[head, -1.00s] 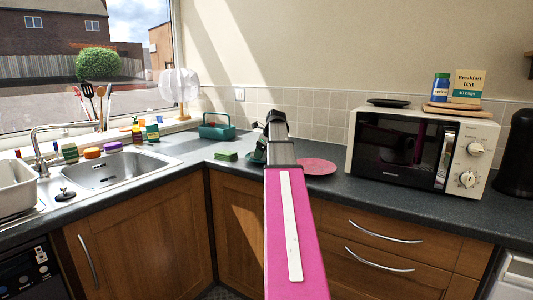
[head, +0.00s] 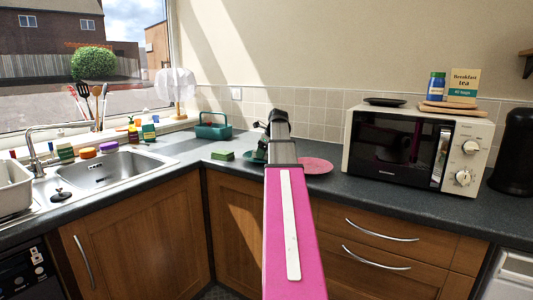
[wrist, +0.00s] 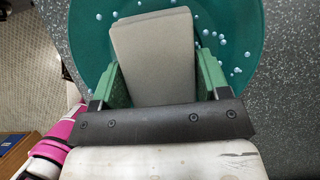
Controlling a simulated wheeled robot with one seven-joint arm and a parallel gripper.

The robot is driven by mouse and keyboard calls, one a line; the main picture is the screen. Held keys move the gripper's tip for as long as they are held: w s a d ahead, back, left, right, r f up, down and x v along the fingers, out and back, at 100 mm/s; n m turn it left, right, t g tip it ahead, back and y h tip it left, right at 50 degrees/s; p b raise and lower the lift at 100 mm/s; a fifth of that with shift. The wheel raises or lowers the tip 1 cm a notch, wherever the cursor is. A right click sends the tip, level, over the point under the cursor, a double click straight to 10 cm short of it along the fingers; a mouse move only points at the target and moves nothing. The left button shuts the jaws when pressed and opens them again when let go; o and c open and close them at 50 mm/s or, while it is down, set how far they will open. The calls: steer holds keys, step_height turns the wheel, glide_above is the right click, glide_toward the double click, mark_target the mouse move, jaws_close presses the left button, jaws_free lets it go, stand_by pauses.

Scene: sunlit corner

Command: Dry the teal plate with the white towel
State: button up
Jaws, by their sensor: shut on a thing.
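The teal plate (wrist: 88,30) fills the top of the wrist view, with many pale water drops on its surface. The towel (wrist: 152,45), a folded pale grey-white block, lies between the green fingers of my gripper (wrist: 160,78). My gripper is shut on it, and the towel is over the plate; I cannot tell whether it touches. In the head view the teal plate (head: 251,156) shows only as a sliver left of my arm. My arm hides the towel and the fingers there.
A pink plate (head: 316,166) lies right of my arm, with the microwave (head: 396,150) beyond it. A green sponge (head: 223,155) and a teal caddy (head: 212,131) stand to the left. The sink (head: 100,172) is further left. Counter between sponge and sink is clear.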

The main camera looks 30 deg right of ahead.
steer(key=shift+s+a, duration=0.1)
steer(key=shift+a, duration=0.8)
steer(key=shift+w+d, duration=0.5)
steer(key=shift+d, duration=0.3)
steer(key=shift+w+d, duration=0.5)
steer(key=shift+d, duration=0.25)
steer(key=shift+s+a, duration=0.2)
steer(key=shift+a, duration=1.4)
steer(key=shift+s+d, duration=0.35)
steer(key=shift+d, duration=0.5)
steer(key=shift+s+d, duration=0.3)
steer(key=shift+d, duration=0.5)
steer(key=shift+s+a, duration=0.15)
steer(key=shift+a, duration=1.45)
steer(key=shift+w+d, duration=0.5)
steer(key=shift+d, duration=0.3)
steer(key=shift+w+d, duration=0.5)
steer(key=shift+d, duration=0.25)
steer(key=shift+r, duration=0.15)
steer(key=shift+r, duration=2.9)
